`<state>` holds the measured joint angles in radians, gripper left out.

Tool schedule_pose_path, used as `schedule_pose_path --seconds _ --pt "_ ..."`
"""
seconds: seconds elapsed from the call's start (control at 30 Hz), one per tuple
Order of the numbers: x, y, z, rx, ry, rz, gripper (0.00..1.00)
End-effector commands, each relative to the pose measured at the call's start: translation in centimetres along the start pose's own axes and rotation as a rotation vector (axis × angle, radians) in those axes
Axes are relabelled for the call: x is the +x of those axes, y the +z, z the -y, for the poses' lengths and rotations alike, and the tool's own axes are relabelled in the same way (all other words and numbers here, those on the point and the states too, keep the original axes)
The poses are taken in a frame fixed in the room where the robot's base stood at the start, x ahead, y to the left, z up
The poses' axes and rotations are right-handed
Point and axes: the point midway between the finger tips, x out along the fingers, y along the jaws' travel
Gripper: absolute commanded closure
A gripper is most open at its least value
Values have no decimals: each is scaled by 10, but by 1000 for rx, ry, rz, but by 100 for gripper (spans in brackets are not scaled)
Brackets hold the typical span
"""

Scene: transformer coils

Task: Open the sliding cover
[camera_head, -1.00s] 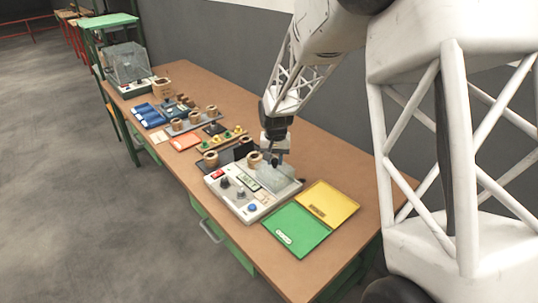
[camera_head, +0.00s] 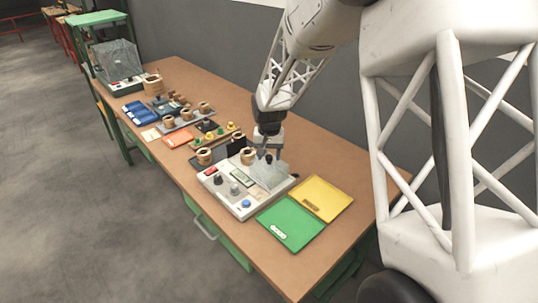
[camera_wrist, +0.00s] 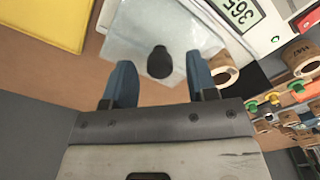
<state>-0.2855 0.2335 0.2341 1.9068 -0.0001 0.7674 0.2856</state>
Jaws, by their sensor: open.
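The sliding cover (camera_head: 270,176) is a clear plate on the right part of a white-grey device (camera_head: 238,204). It also shows in the wrist view (camera_wrist: 155,28), with a dark round knob (camera_wrist: 160,63) near its edge. My gripper (camera_head: 267,155) is above the cover's back edge. In the wrist view its two blue fingertips (camera_wrist: 157,75) are apart, with the knob between and slightly beyond them. I cannot tell whether either finger touches the knob. The device's small display (camera_wrist: 238,12) reads 365 and lies beside the cover.
A green tray (camera_head: 290,224) and a yellow tray (camera_head: 321,198) lie right of the device. Coils (camera_head: 204,156) and a coil near my gripper (camera_head: 248,155) stand close behind it. A clear guarded machine (camera_head: 117,62) stands at the far end.

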Motion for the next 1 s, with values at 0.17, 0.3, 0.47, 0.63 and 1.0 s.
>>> schedule_pose_path --seconds 0.17,0.3,0.47,0.63,1.0 --pt "-16 0 0 0 -1 -2 48" --pt "-34 -1 0 0 -1 -4 48" --pt "-54 0 0 0 -1 -3 48" --pt "-69 0 0 0 0 -2 48" --pt "-74 0 0 0 0 -1 48"
